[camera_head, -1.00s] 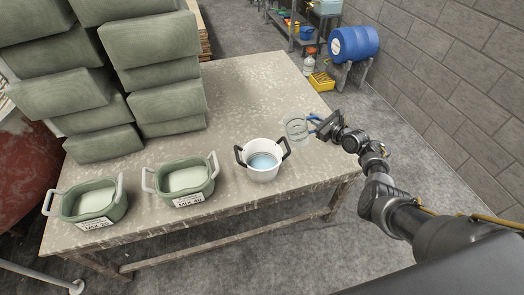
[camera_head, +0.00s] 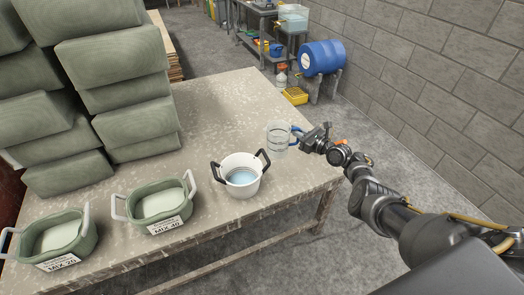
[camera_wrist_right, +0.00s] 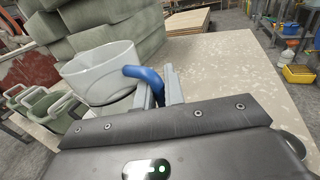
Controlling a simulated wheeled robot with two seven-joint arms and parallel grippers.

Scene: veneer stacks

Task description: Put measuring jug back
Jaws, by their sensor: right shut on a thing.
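The measuring jug (camera_head: 278,137) is clear with a blue handle. My right gripper (camera_head: 303,139) is shut on the blue handle (camera_wrist_right: 145,76), and the jug is upright at the right part of the table, beyond the white pot. In the right wrist view the jug (camera_wrist_right: 98,72) stands out to the left of the fingers (camera_wrist_right: 160,88) and looks empty. I cannot tell whether its base touches the table. My left gripper is not in view.
A white pot (camera_head: 238,187) with dark handles holds bluish liquid. Two green tubs, MIX 40 (camera_head: 160,207) and MIX 20 (camera_head: 52,240), stand to its left on the table (camera_head: 225,115). Green stacks (camera_head: 110,60) fill the back left. A shelf (camera_head: 262,22) and blue barrel (camera_head: 322,57) stand beyond.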

